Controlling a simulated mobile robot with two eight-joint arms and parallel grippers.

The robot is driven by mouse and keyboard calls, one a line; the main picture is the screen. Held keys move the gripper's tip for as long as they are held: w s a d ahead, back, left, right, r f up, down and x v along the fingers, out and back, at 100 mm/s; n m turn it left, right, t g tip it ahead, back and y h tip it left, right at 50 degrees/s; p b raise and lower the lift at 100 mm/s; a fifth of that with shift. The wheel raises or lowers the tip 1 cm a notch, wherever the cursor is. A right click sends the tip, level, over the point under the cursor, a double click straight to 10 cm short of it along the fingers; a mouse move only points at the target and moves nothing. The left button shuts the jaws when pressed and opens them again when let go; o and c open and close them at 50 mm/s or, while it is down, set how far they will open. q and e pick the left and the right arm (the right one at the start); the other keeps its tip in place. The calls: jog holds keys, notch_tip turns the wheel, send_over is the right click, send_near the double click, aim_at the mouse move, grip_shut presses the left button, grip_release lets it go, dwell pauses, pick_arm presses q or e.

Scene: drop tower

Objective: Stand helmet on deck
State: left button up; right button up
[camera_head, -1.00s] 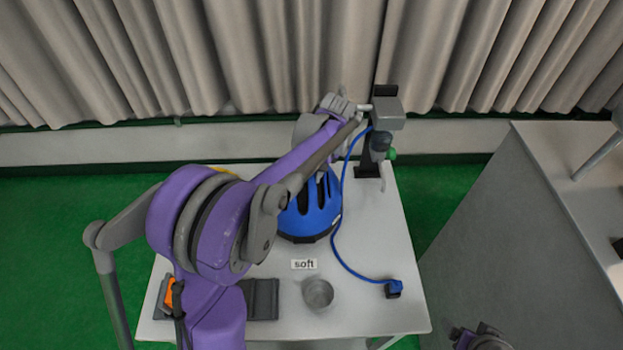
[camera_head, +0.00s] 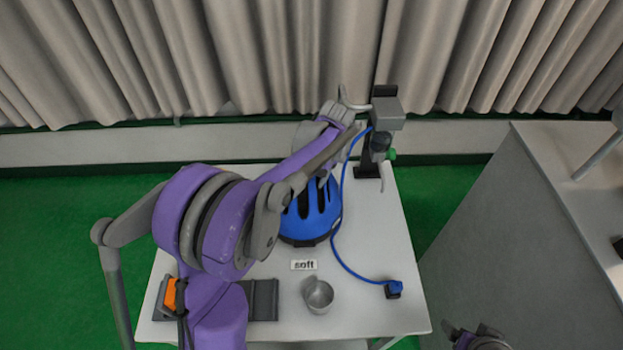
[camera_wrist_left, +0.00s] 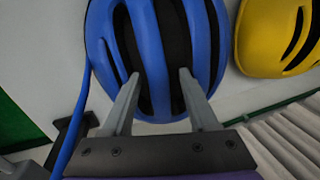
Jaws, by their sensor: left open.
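The blue helmet (camera_head: 312,216) with dark vents sits on the white table (camera_head: 385,250), behind the soft label. In the head view my left arm covers part of its top, and the left gripper's fingers are hidden there. In the left wrist view my left gripper (camera_wrist_left: 158,78) is open, its two fingers apart in front of the helmet's shell (camera_wrist_left: 148,50). I cannot tell whether they touch it. A part of my right arm shows at the bottom right edge, and its jaws cannot be made out. I cannot tell which surface is the deck.
A tower post with a grey head (camera_head: 388,112) stands at the back right. A yellow helmet (camera_wrist_left: 278,38) is nearby.

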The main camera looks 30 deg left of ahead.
pick_arm(q)
jog(key=s+v, duration=0.1)
jog(key=v, duration=0.9)
jog(key=s+d+f+m+t+h, duration=0.1)
jog(key=s+d+f+m+t, duration=0.1)
jog(key=s, duration=0.8)
jog(key=s+d+f+m+t+h, duration=0.1)
jog(key=s+d+f+m+t, duration=0.2)
jog(key=s, duration=0.7)
jog(key=d+f+t, duration=0.1)
jog(key=d+t, duration=0.1)
jog(key=d, duration=0.1)
jog(key=shift+s+d+f+m, duration=0.15)
jog(key=shift+s+f+m, duration=0.1)
jog(key=shift+f+m, duration=0.1)
